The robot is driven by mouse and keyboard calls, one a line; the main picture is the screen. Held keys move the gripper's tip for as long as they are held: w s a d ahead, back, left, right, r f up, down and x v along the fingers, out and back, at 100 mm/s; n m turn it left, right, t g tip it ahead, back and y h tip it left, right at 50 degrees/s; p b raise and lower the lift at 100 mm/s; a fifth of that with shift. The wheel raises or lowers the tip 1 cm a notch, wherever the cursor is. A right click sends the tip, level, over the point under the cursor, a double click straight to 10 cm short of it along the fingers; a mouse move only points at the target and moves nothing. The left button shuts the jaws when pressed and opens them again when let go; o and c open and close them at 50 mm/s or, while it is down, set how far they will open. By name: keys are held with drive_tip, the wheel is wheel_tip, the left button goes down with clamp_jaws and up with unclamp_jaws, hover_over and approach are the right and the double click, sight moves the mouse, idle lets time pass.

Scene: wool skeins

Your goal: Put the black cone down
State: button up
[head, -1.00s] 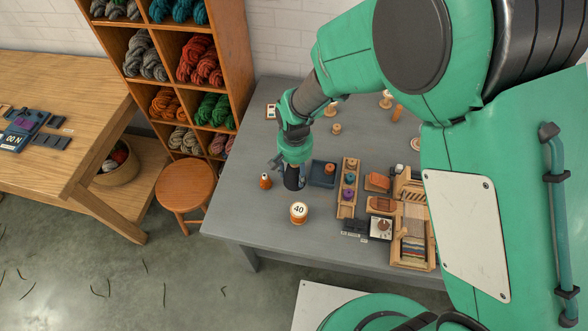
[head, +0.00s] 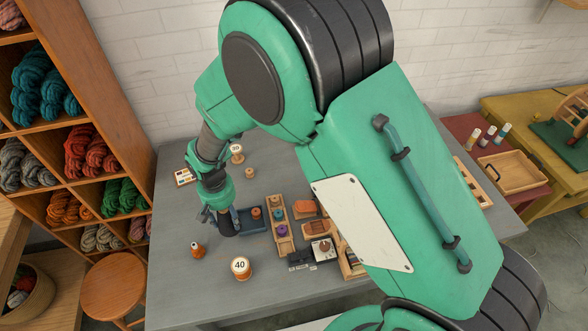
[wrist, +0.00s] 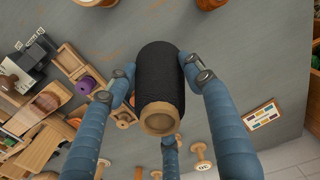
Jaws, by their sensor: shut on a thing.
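The black cone (wrist: 159,80) is a black wound body with a pale wooden end, seen large in the wrist view. My gripper (wrist: 158,92) has its blue fingers closed around it. In the head view my gripper (head: 222,215) is over the grey table (head: 180,285), just left of a blue tray, with the dark cone (head: 228,229) below its fingers. I cannot tell whether the cone touches the table.
The blue tray (head: 250,219) and a wooden rack of spools (head: 284,244) stand to the right. The table's front left is clear.

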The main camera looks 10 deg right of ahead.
drive_tip(key=w+d+r, duration=0.2)
drive_tip(key=w+d, duration=1)
drive_tip(key=d, duration=0.3)
drive_tip(key=w+d+r+n, duration=0.1)
drive_tip(key=w+d+r, duration=0.1)
drive_tip(key=w+d, duration=1.1)
drive_tip(key=shift+w+d+r+p, duration=0.35)
drive_tip(key=shift+d+p, duration=0.1)
drive_tip(key=shift+d, duration=0.5)
drive_tip(key=shift+f, duration=0.1)
drive_tip(key=shift+f+b, duration=0.45)
drive_tip(key=shift+f, duration=1.95)
drive_tip(key=shift+f+b, duration=0.45)
drive_tip(key=shift+f, duration=2.05)
drive_tip(key=shift+f, duration=0.1)
drive_tip(key=o, duration=1.3)
